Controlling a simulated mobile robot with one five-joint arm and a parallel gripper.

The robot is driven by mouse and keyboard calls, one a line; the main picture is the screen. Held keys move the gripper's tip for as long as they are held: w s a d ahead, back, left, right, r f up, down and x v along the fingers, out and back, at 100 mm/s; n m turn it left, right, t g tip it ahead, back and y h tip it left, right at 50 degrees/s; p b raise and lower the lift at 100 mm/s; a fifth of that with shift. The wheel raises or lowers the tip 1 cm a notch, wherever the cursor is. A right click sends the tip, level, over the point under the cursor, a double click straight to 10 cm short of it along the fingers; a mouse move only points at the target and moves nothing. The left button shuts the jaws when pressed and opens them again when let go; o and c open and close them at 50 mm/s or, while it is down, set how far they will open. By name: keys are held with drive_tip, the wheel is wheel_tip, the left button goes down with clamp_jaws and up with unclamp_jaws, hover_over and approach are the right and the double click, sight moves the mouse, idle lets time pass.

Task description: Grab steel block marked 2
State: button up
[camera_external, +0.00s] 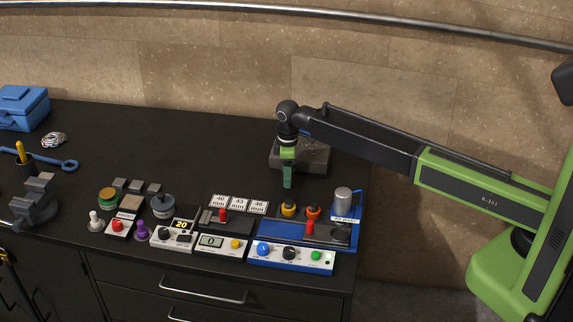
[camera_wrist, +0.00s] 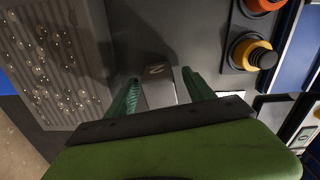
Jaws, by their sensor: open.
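The steel block (camera_wrist: 159,93) is small and grey, with a dark mark on its top that looks like a sideways 2. In the wrist view it lies on the dark bench top between the two green fingers of my gripper (camera_wrist: 160,77). The fingers are apart, one on each side of the block, with a gap showing at least on the right. I cannot tell how far the tips are above the bench. In the external view my gripper (camera_external: 288,178) points down in front of a grey slab, and I cannot make out the block there.
The grey slab (camera_external: 313,158) stands just behind my gripper; its speckled top (camera_wrist: 50,62) fills the left of the wrist view. Several button boxes line the bench leftward.

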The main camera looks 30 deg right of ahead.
drive_tip(key=shift+f, duration=0.85)
drive_tip(key=shift+r, duration=0.2)
clamp_jaws()
idle(0.5)
